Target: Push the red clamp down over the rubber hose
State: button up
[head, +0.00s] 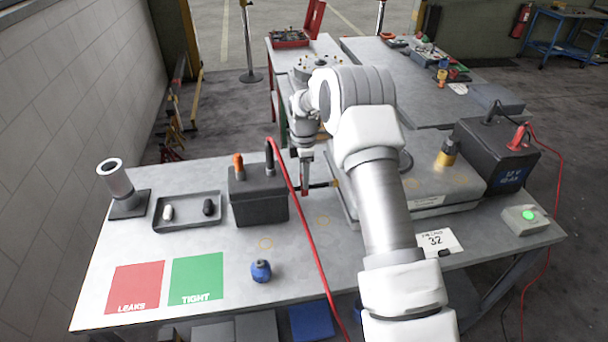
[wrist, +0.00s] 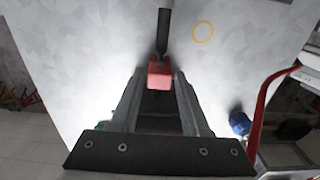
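My gripper (head: 305,190) is low over the workbench, between a dark box and a grey metal plate. In the wrist view, the red clamp (wrist: 160,73) sits between my fingertips, and the fingers appear shut on its sides. It shows as a small red strip in the head view (head: 305,179). The dark rubber hose (wrist: 164,30) runs straight away from the clamp in the wrist view. In the head view, a short dark length of hose (head: 322,185) lies between my gripper and the plate. Whether the clamp touches or surrounds the hose is unclear.
The dark box (head: 258,205) is close left of my gripper; a red cable (head: 305,215) arches from it toward the front edge. The grey plate (head: 430,190) is right. A blue part (head: 261,271) stands in front. A tray (head: 188,212) and black battery (head: 497,158) are farther off.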

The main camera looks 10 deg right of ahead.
jog(key=o, duration=0.3)
jog(key=shift+r, duration=0.1)
notch_tip(320, 180, up, 17)
jog(key=b, duration=0.1)
jog(key=shift+r, duration=0.15)
jog(key=shift+r, duration=0.1)
dwell(0.4)
jog(key=s+r+m+t, duration=0.3)
jog(key=s+r+m, duration=0.5)
jog(key=s+r, duration=0.65)
jog(key=s+f+m+t, duration=0.1)
jog(key=s+m, duration=0.4)
jog(key=s, duration=0.7)
jog(key=s+f+m+t, duration=0.1)
jog(key=s+f+m, duration=0.3)
jog(key=s, duration=0.7)
jog(key=shift+s+f+m+t, duration=0.15)
jog(key=shift+s+m+t, duration=0.15)
jog(key=shift+s+m, duration=0.15)
